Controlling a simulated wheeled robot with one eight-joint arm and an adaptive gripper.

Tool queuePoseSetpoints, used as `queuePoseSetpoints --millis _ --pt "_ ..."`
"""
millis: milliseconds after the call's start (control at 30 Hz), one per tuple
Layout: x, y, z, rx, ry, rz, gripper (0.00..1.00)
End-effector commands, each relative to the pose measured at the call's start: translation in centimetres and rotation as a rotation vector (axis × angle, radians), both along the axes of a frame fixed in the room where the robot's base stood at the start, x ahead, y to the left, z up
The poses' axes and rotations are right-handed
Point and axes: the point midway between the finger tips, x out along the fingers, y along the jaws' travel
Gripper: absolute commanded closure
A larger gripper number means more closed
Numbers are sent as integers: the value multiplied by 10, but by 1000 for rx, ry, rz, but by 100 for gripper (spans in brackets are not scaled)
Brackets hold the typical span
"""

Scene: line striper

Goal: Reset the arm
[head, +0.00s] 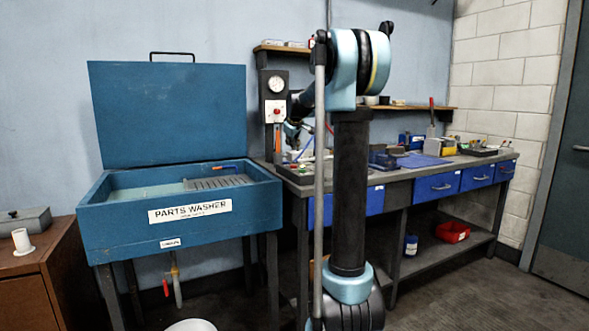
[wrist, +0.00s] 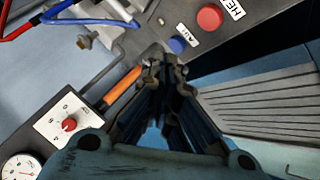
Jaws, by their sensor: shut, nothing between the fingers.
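My gripper (wrist: 163,63) is shut and empty in the wrist view, its dark fingers together in the middle of the picture. The fingertips appear over or in front of a grey panel edge, beside an orange handle (wrist: 122,86). In the head view my arm rises in the middle and bends back toward the bench.
A blue parts washer (head: 258,212) with its lid raised stands left of my arm. A workbench (head: 487,160) with blue drawers runs along the wall. The wrist view shows a red knob (wrist: 69,124), red button (wrist: 209,18), blue button (wrist: 177,45) and hoses nearby.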

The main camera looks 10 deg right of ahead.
Motion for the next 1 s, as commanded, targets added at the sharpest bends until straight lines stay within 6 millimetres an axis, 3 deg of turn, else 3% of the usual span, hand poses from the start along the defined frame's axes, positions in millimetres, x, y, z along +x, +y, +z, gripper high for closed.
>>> queuePoseSetpoints --millis 333,467,567,1000 --pt "-1 0 1 1 1 -1 100" --pt "-19 -1 -2 15 17 -16 100" --pt "-49 -3 -10 39 46 -43 100" --pt "-222 -11 -72 174 219 -220 100"
